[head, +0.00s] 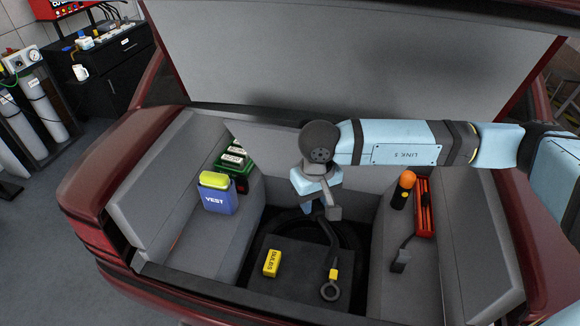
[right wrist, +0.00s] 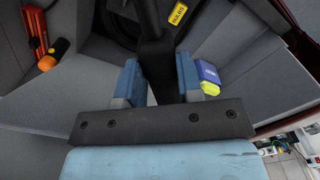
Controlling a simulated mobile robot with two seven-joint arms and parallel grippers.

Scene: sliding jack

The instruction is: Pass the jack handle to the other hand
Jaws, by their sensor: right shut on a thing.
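My right gripper (head: 318,208) reaches down over the middle of the open car boot. In the right wrist view its two blue fingers (right wrist: 160,82) are closed around a dark bar, the jack handle (right wrist: 156,58). The handle runs away from the fingers, toward the boot floor. My left gripper is in neither view.
A blue vest pouch (head: 217,197) and green crate stand on the left ledge. An orange-topped torch (head: 404,187) and red case (head: 424,210) are on the right ledge.

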